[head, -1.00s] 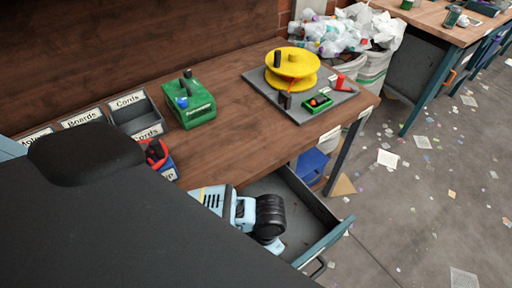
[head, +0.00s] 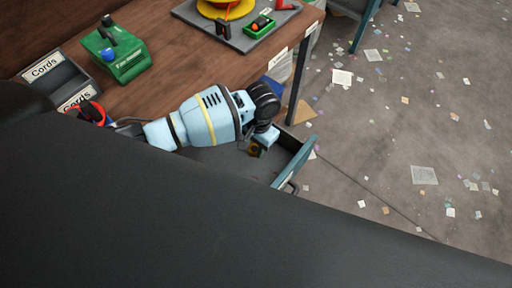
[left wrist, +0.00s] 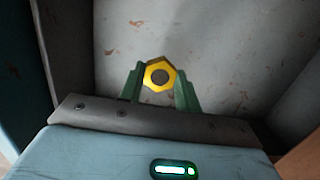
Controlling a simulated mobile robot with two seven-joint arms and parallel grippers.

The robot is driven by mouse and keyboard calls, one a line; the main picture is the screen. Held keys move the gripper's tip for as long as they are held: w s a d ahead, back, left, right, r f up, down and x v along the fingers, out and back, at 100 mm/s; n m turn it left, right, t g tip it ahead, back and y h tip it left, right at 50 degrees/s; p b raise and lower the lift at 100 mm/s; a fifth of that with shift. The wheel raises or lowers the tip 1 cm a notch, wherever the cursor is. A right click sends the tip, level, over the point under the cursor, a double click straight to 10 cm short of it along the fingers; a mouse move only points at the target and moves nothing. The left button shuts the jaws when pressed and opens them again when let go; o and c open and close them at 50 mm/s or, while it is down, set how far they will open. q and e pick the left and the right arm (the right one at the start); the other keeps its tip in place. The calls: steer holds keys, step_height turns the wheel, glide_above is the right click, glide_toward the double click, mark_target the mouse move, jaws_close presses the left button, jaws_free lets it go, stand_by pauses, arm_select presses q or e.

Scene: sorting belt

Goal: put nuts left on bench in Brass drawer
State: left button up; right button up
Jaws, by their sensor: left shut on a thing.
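A yellow brass-coloured hex nut (left wrist: 160,74) is held between the green fingertips of my left gripper (left wrist: 160,88) in the left wrist view. In the head view my left gripper (head: 257,148) points down into the open drawer (head: 295,163) below the bench front, and the nut shows only as a small yellowish spot. The wrist view shows the drawer's grey, scuffed floor and walls around the nut. I cannot tell whether the nut touches the floor. No name label on the drawer is readable. No loose nut shows on the visible bench top. My right gripper is not in view.
The wooden bench (head: 172,75) holds a green box-like device (head: 122,55), a grey board (head: 240,41) with a yellow spool (head: 226,8), and bins labelled Cords (head: 62,80). A bench leg (head: 299,70) stands just behind the drawer. Scraps litter the floor to the right.

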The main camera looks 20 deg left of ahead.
mark_target(256, 149)
arm_select(q)
steer(key=shift+w, duration=0.1)
steer(key=f, duration=0.1)
steer(key=f+b, duration=0.1)
steer(key=f, duration=0.1)
steer(key=shift+w, duration=0.3)
steer(key=shift+f, duration=0.2)
steer(key=shift+f, duration=0.6)
steer(key=o, duration=1)
